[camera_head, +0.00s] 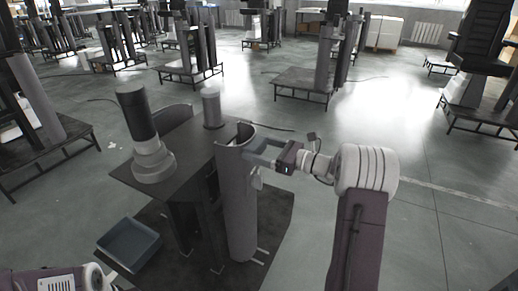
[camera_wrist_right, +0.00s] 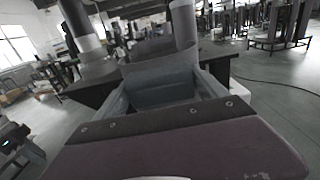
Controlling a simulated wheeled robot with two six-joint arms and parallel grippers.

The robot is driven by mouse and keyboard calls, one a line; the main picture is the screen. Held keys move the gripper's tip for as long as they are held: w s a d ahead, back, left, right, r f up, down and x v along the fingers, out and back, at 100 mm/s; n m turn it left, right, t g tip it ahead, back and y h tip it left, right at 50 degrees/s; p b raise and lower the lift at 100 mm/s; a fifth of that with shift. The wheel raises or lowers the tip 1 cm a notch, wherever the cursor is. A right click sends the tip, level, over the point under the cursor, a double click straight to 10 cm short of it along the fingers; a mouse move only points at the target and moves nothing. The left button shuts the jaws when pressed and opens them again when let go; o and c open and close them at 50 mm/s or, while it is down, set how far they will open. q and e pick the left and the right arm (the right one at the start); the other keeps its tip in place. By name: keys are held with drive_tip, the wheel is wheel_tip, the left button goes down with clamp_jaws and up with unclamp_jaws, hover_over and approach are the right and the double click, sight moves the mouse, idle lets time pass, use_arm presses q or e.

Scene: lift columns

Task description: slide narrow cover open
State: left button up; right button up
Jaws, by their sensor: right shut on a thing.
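The narrow cover (camera_head: 238,205) is a tall, grey, curved panel standing upright at the front right side of the lift column assembly. My right gripper (camera_head: 250,148) comes in from the right and is shut on the cover near its top edge. In the right wrist view the grey cover (camera_wrist_right: 160,88) shows between the two fingers; the exact contact is partly hidden. Part of my left arm shows at the bottom left of the head view, but its fingers are out of sight.
A dark table plate (camera_head: 185,158) carries a black and grey column (camera_head: 148,140) and a short grey cylinder (camera_head: 211,108). Open floor (camera_head: 440,240) lies to the right; other lift columns stand farther back.

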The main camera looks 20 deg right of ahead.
drive_tip(key=p+v, duration=0.2)
drive_tip(key=v, duration=0.4)
drive_tip(key=shift+s+d+r, duration=0.1)
drive_tip(key=shift+s+d, duration=0.1)
drive_tip(key=shift+d, duration=0.05)
drive_tip(key=shift+s+d, duration=0.15)
drive_tip(key=shift+s, duration=0.05)
drive_tip(key=o, duration=2)
drive_tip(key=p+v, duration=0.1)
drive_tip(key=v, duration=0.8)
drive_tip(key=shift+p, duration=0.4)
